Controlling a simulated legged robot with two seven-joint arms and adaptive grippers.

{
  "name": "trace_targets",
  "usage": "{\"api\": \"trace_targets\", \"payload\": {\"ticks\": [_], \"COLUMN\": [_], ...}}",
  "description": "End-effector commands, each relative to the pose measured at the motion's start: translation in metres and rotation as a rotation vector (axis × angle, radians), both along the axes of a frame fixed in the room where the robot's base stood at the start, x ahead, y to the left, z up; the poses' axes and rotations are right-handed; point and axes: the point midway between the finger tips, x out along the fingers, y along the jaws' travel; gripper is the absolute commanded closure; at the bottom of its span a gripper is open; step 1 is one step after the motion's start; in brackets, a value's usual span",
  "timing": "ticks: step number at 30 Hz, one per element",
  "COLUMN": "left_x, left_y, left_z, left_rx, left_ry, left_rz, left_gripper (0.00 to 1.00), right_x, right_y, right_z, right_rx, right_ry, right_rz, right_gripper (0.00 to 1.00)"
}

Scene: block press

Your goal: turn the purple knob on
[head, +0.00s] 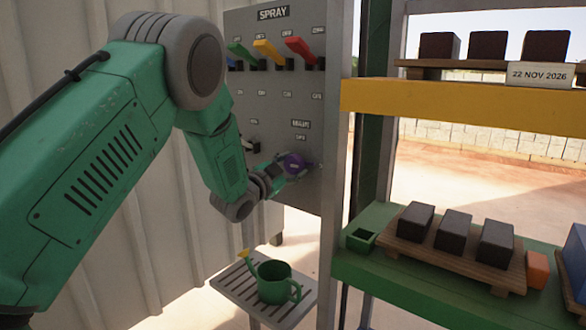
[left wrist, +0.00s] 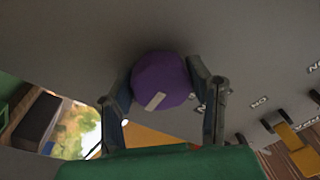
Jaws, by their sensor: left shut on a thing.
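The purple knob (head: 293,164) sits low on the grey control panel (head: 285,110), under a small label that is too small to read for certain. My left gripper (head: 284,168) is at the knob. In the left wrist view the purple knob (left wrist: 160,82) lies between the two fingers of my left gripper (left wrist: 162,90), which are shut on its sides. A pale mark on the knob's face shows slanted. My left arm hides part of the panel's left side. My right gripper is not in view.
Green, yellow and red levers (head: 300,47) stand in a row above on the panel. A green watering can (head: 274,282) stands on a slatted shelf below. Shelves with dark blocks (head: 453,228) and an orange block (head: 537,269) are at the right.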

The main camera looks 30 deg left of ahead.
Motion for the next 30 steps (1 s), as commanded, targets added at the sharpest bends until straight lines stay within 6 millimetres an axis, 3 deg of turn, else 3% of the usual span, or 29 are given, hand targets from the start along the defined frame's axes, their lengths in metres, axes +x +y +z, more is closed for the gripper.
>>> {"api": "trace_targets", "payload": {"ticks": [9,25,26,27,30], "left_x": [0.0009,0.0006,0.0006,0.0006,0.0004], "left_y": [-0.0002,-0.0005,-0.0005,-0.0005,-0.0005], "left_z": [0.0030,0.0016,0.0015,0.0013,0.0008], "left_rx": [0.112,0.132,0.132,0.132,0.131], "left_ry": [-0.016,-0.013,-0.013,-0.013,-0.012], "left_rz": [-0.001,-0.001,-0.001,-0.001,-0.001], "left_gripper": [0.83,0.83,0.44,0.33,0.33], "right_x": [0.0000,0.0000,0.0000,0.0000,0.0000], "right_y": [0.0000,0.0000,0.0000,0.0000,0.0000], "right_z": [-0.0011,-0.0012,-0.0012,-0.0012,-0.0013], "right_rx": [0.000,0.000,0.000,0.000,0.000], "right_ry": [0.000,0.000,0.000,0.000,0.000], "right_rz": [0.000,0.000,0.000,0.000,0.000], "right_gripper": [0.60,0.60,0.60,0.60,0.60]}}
